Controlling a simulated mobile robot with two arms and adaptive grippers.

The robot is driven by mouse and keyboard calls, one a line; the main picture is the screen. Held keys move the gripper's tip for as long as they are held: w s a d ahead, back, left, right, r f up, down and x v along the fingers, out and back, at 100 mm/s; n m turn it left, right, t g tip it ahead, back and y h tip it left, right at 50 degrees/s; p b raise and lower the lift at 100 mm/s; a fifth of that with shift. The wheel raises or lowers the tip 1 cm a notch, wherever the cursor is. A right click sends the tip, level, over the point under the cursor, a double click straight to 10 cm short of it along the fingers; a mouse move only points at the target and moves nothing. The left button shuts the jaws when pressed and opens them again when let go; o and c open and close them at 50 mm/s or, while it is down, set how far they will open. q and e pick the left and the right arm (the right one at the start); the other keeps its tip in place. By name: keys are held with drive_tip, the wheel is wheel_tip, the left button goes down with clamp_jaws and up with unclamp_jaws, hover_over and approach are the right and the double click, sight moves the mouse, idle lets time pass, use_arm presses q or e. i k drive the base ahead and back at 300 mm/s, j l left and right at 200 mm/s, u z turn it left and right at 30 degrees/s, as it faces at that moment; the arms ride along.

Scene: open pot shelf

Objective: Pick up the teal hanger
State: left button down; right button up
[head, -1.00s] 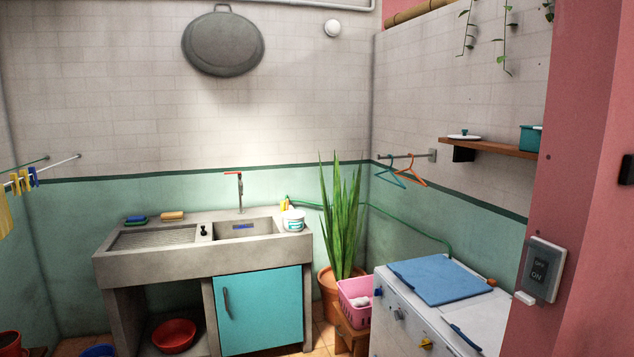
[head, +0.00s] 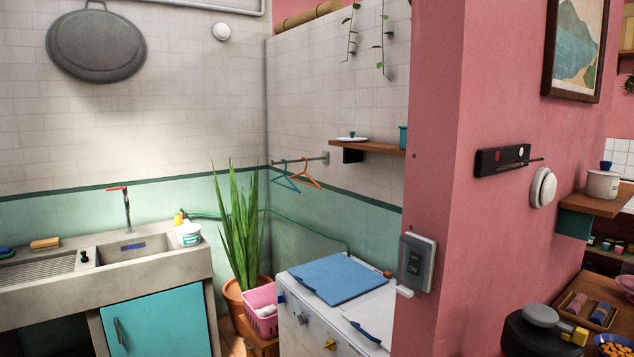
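The teal hanger (head: 287,179) hangs from a short metal rod (head: 310,159) on the tiled wall, above the right side of the tall plant. An orange hanger (head: 308,176) hangs just to its right on the same rod, close to it. Neither of my grippers is in the head view.
A white washer (head: 312,322) with a blue lid (head: 338,278) stands below the hangers. A potted plant (head: 240,235) and pink basket (head: 261,301) are left of it. The pink wall (head: 436,180) juts out on the right. A concrete sink (head: 160,249) is at left.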

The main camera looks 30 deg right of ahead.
sight(296, 189)
drive_tip(key=z, duration=0.7)
drive_tip(key=i+j, duration=0.2)
drive_tip(key=i, duration=0.3)
drive_tip(key=i+j+z, duration=0.1)
drive_tip(key=i, duration=0.4)
drive_tip(key=j, duration=0.1)
